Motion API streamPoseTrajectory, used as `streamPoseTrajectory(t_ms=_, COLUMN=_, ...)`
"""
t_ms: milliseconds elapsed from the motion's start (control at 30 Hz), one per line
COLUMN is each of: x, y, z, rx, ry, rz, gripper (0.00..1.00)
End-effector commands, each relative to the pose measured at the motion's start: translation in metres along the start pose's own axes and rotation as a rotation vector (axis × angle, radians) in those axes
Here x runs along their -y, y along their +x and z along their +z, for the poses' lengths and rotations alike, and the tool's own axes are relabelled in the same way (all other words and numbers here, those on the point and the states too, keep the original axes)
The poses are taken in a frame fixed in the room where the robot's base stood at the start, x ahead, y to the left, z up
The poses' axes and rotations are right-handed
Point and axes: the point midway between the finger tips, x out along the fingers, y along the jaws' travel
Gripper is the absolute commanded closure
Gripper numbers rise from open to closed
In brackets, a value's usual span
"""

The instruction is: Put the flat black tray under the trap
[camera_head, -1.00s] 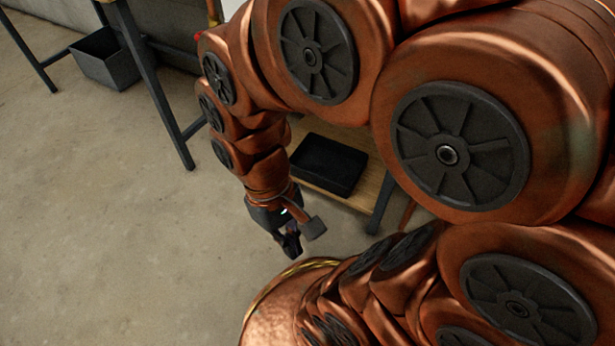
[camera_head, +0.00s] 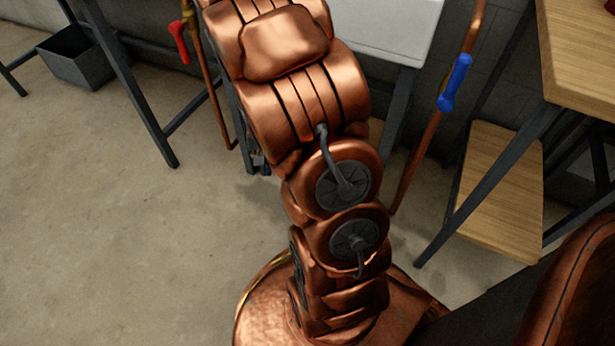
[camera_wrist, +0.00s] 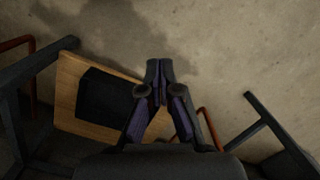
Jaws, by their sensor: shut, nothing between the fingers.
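The flat black tray (camera_wrist: 103,97) lies on a low wooden shelf in the left half of the wrist view. The arm hides it in the head view. My gripper (camera_wrist: 160,70) is shut and empty, with its fingertips together over bare floor. In the wrist view it is to the right of the tray and clear of it. I cannot pick out the trap in either view.
A grey bin (camera_head: 83,58) hangs at the far left. Copper pipes with a red handle (camera_head: 180,42) and a blue handle (camera_head: 455,84) stand either side of my arm. A wooden bench (camera_head: 580,55) with a lower shelf (camera_head: 503,190) is at right. The left floor is clear.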

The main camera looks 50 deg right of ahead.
Motion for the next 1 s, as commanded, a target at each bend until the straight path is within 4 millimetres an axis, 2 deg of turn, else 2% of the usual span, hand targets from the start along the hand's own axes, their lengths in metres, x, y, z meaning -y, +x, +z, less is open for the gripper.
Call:
streamPoseTrajectory(t_ms=33, x=-0.009, y=0.014, z=-0.015, rx=-0.006, ry=0.04, rz=0.001, gripper=1.0)
streamPoseTrajectory(t_ms=200, x=-0.038, y=0.056, z=-0.06, rx=-0.044, ry=0.169, rz=-0.002, gripper=1.0)
streamPoseTrajectory(t_ms=300, x=-0.057, y=0.081, z=-0.084, rx=-0.071, ry=0.238, rz=-0.001, gripper=1.0)
streamPoseTrajectory(t_ms=433, x=-0.079, y=0.11, z=-0.106, rx=-0.095, ry=0.317, rz=0.001, gripper=1.0)
streamPoseTrajectory(t_ms=533, x=-0.093, y=0.128, z=-0.117, rx=-0.109, ry=0.361, rz=0.003, gripper=1.0)
streamPoseTrajectory(t_ms=700, x=-0.106, y=0.143, z=-0.126, rx=-0.123, ry=0.4, rz=0.006, gripper=1.0)
streamPoseTrajectory(t_ms=867, x=-0.108, y=0.156, z=-0.129, rx=-0.127, ry=0.408, rz=0.006, gripper=1.0)
streamPoseTrajectory(t_ms=1000, x=-0.108, y=0.175, z=-0.132, rx=-0.128, ry=0.407, rz=0.006, gripper=1.0)
